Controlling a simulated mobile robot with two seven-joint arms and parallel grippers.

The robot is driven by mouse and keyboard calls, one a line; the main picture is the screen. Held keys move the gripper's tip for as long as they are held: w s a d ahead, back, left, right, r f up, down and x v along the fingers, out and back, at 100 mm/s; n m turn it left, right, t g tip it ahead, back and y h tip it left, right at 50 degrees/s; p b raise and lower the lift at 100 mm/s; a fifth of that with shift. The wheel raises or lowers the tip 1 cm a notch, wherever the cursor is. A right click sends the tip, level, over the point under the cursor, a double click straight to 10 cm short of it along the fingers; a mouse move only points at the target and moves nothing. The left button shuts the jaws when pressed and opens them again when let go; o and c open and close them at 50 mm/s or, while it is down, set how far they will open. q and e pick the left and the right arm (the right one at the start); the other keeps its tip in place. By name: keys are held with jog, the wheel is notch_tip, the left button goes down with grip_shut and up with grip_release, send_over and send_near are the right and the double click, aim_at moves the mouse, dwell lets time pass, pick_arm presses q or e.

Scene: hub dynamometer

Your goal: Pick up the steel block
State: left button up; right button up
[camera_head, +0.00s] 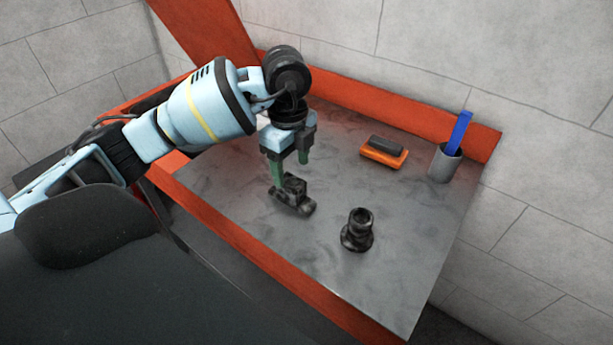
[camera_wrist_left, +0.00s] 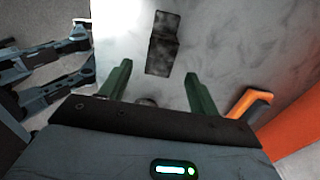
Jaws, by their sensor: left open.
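A dark, mottled, stepped metal block (camera_head: 292,197), which I take for the steel block, lies on the grey tabletop. My left gripper (camera_head: 290,170) points down just above and behind it, with its green fingers apart and nothing held between them. In the left wrist view, the block (camera_wrist_left: 163,45) shows as a dark oblong beyond the open fingertips (camera_wrist_left: 157,72), roughly in line with the gap. Whether a finger touches the block is not clear. My right gripper does not show in the head view.
A dark flanged hub (camera_head: 358,231) stands to the right of the block. An orange piece with a dark bar on top (camera_head: 385,151) lies farther back. A grey cup (camera_head: 444,165) holds a blue item (camera_head: 459,132). Orange rails (camera_head: 370,103) edge the table. The front and right tabletop is mostly clear.

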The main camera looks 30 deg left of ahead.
aim_at(291, 181)
pick_arm(q)
jog(key=shift+w+a, duration=0.15)
jog(key=shift+a, duration=0.05)
jog(key=shift+s+f, duration=0.2)
jog(key=shift+f, duration=1.4)
notch_tip(291, 181, down, 4)
jog(key=shift+f, duration=0.2)
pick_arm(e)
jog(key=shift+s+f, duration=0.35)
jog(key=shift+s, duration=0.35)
